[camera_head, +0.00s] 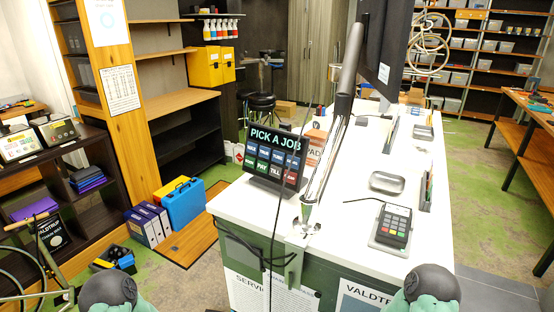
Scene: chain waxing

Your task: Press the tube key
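A dark tilted screen (259,182) headed "PICK A JOB" stands at the near left of the white counter. It shows two rows of small keys, mostly blue in the top row. The bottom row has green keys and a red one at its right end. Two bottom keys seem to read "PAY" and "TILL". Only dark rounded parts of my two arms show at the bottom edge. Neither gripper is in view, and nothing touches the screen.
The white counter (350,228) carries a card terminal (394,226), a grey tray (387,182) and a pen holder (426,190). A slanted stand post (343,105) rises just right of the screen. A blue case (185,204) stands on the floor at left.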

